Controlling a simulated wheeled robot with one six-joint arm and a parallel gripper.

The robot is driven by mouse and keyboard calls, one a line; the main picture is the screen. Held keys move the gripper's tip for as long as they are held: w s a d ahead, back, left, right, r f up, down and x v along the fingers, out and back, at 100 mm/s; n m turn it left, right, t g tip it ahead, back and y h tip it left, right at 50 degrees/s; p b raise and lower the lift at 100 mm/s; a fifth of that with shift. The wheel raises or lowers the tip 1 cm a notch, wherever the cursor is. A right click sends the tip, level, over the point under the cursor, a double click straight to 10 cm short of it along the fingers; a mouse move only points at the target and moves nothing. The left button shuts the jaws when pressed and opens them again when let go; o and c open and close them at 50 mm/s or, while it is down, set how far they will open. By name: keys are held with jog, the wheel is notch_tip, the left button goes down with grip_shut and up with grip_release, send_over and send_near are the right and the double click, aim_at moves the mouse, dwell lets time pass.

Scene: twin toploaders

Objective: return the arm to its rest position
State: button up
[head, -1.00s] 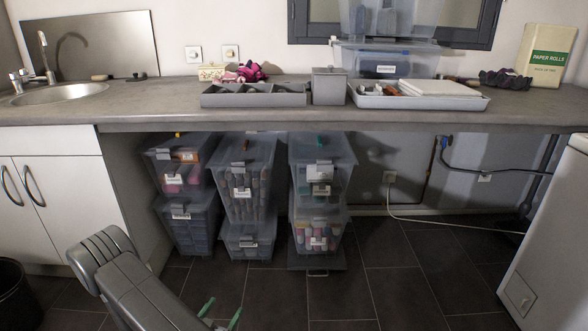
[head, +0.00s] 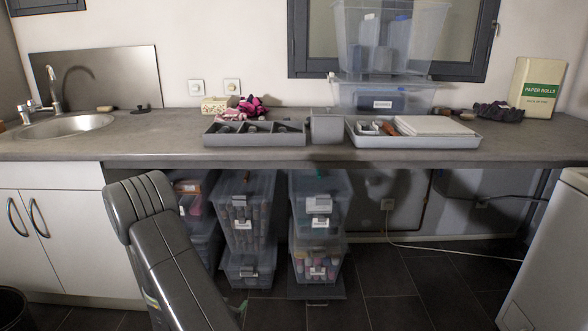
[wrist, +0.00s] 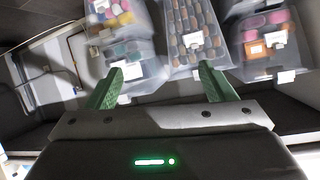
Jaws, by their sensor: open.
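My gripper (wrist: 160,85) shows in the wrist view with its two green fingers spread wide apart and nothing between them. Beyond the fingertips are the stacked clear storage boxes, seen at a tilt, with a clear box of dark rolls (wrist: 197,35) in the middle. In the head view my grey arm rises at the lower left, in front of the left box stack. Only a bit of green finger shows low beside the arm there.
The worktop (head: 400,158) holds a sink (head: 68,125), a grey divided tray (head: 254,139), a light tray (head: 415,141) and clear bins (head: 385,98). Labelled boxes (head: 246,205) stand under it. A white appliance (head: 550,260) stands at right. Dark floor tiles are clear at lower right.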

jog(key=shift+g+y, duration=0.6)
jog(key=shift+y, duration=0.1)
jog(key=shift+w+d+r+p, duration=0.1)
jog(key=shift+d+r+p, duration=0.15)
jog(key=shift+r, duration=0.55)
jog(key=shift+w+d+r+p, duration=0.1)
jog(key=shift+r+p, duration=0.3)
jog(key=shift+r, duration=0.35)
jog(key=shift+d+r+p, duration=0.2)
jog(key=shift+r+p, duration=0.1)
jog(key=shift+r, duration=0.5)
